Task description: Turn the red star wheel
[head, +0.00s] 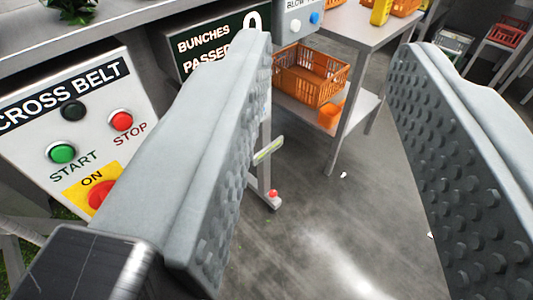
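My gripper (336,60) is open, with a wide gap between its two grey, studded fingers and nothing between them. I cannot make out a red star wheel for certain. A red knob (101,193) on a yellow plate marked ON sits low on the CROSS BELT panel (28,150), left of my left finger. That finger partly hides the plate, and the knob's full shape cannot be told. A small red part (272,193) also shows at the foot of a grey post, beyond the gap and low near the floor.
The panel carries a green START button (62,153), a red STOP button (121,120) and a black button (73,110). A BUNCHES PASSED sign (203,42) is partly hidden by my left finger. An orange crate (311,75) stands on a shelf beyond. Open floor (345,225) lies between the fingers.

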